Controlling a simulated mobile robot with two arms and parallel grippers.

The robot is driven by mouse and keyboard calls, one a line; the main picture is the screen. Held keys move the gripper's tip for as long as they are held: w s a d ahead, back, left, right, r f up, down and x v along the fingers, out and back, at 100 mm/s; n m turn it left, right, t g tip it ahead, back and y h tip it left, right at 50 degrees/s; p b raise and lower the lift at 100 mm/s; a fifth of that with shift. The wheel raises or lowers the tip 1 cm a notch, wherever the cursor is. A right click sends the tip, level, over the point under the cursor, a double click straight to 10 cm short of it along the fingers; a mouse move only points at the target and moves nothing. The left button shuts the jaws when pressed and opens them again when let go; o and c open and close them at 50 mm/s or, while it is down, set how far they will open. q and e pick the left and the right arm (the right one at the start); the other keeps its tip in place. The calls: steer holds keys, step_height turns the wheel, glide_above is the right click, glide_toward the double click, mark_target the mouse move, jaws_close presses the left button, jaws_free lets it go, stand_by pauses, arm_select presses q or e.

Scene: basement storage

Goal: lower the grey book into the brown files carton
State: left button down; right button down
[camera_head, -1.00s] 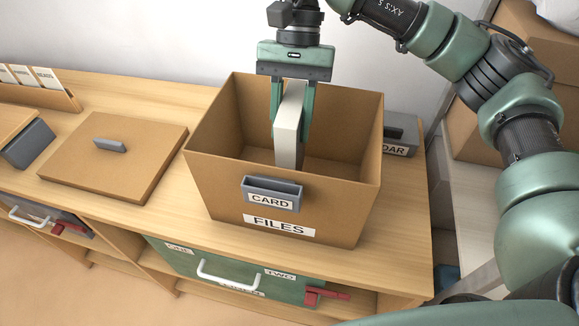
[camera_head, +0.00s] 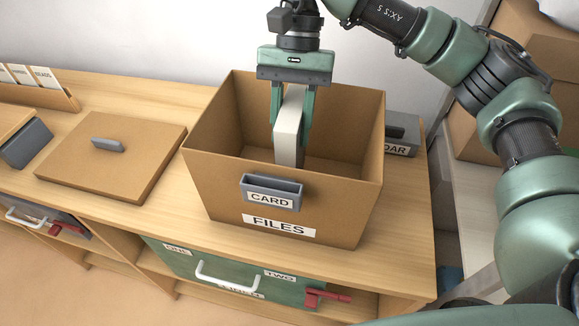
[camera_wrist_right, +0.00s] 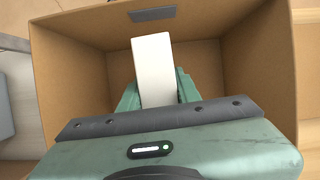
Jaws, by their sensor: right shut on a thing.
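The brown files carton (camera_head: 222,190) stands open on the wooden bench top, with a FILES label and a grey CARD holder on its front. My right gripper (camera_head: 291,125) points down into the carton's opening, shut on the pale grey book (camera_head: 288,133). The book is upright, its lower part inside the carton below the rim. In the right wrist view the book (camera_wrist_right: 154,68) sits between the green fingers, with the carton's walls (camera_wrist_right: 250,60) around it. Whether the book touches the carton's floor cannot be told. My left gripper is not in view.
A flat brown lid (camera_head: 130,165) with a grey handle lies left of the carton. A grey labelled box (camera_head: 402,135) stands behind its right side. A green drawer (camera_head: 180,258) with a white handle sits below. A card rack (camera_head: 40,90) is at far left.

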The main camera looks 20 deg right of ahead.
steer(key=c, duration=0.9)
jaws_free()
steer(key=r+p, duration=0.8)
steer(key=r, duration=0.2)
steer(key=r+p, duration=0.8)
steer(key=r, duration=0.2)
steer(key=r+p, duration=0.8)
steer(key=r, duration=0.2)
steer(key=shift+w+d+r, duration=0.1)
steer(key=shift+w+d, duration=0.1)
steer(key=shift+w, duration=0.15)
